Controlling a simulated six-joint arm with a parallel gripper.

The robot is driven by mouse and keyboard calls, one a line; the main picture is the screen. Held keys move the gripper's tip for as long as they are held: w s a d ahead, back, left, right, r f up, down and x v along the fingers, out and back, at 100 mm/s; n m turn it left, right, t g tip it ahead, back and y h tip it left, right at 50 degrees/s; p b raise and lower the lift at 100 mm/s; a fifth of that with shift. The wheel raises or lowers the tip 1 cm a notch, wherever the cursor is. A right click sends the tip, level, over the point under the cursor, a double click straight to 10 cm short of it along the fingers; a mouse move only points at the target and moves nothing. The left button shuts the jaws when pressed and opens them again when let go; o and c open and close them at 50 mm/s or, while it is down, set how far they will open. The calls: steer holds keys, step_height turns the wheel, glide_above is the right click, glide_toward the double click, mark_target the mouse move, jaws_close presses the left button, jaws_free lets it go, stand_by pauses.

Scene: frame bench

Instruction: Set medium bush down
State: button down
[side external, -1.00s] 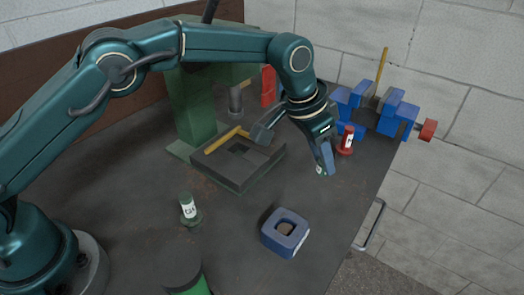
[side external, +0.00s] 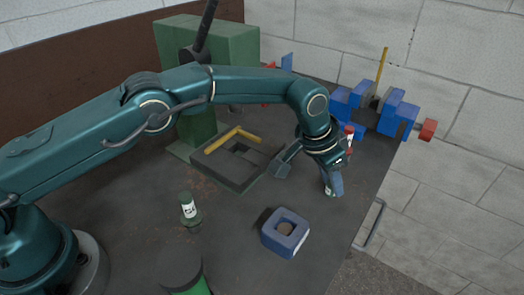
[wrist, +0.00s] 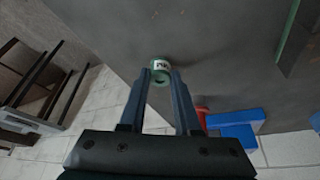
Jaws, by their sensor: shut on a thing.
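My gripper (side external: 332,189) is low over the right part of the bench, pointing down. In the wrist view, its two fingers (wrist: 161,76) are shut on the medium bush (wrist: 160,66), a small green ring-like piece with a white label. In the side view only a bit of the bush shows at the fingertips; whether it touches the bench is hard to tell. The blue block (side external: 270,238) with a round hole sits to the lower left of my gripper, apart from it. A dark green bush (side external: 188,207) with a white label stands upright farther left.
A red bush (side external: 349,131) stands partly hidden behind my wrist. The blue vise (side external: 388,112) is at the back right. The green press (side external: 236,42) and its dark square base (side external: 238,183) with a yellow bar (side external: 225,141) are behind. A green-bodied container (side external: 183,270) stands in front.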

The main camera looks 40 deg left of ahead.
steer(key=shift+f, duration=0.3)
steer(key=c, duration=0.6)
jaws_free()
steer(key=shift+s+a+r, duration=0.1)
steer(key=shift+s+r, duration=0.05)
steer(key=shift+r, duration=0.55)
steer(key=v, duration=1.1)
steer(key=shift+s+f, duration=0.1)
